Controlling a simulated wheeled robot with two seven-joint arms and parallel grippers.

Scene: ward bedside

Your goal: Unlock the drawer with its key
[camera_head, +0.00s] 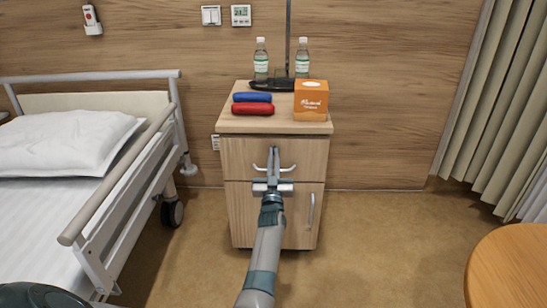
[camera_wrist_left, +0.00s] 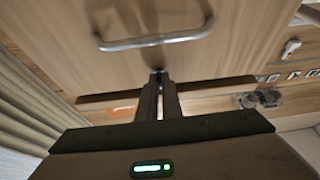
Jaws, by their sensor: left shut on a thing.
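The bedside cabinet's top drawer (camera_head: 240,152) is shut, with a bar handle (camera_head: 291,168) across its front. The handle also shows large in the left wrist view (camera_wrist_left: 155,42), where the picture is turned over. My left gripper (camera_head: 273,152) is at the middle of the drawer front, its fingers pointing at the wood just above the handle. It is shut on the key, of which only a small dark bit (camera_wrist_left: 158,71) shows at the fingertips in the wrist view (camera_wrist_left: 158,82). The lock is hidden behind the fingers; I cannot tell whether the key is in it. My right gripper is not in view.
On the cabinet top (camera_head: 232,124) are a blue case (camera_head: 252,97), a red case (camera_head: 253,109), an orange box (camera_head: 311,100) and two bottles (camera_head: 261,60). A railed bed (camera_head: 120,75) stands left, a round table (camera_head: 515,270) at lower right. Floor right of the cabinet is clear.

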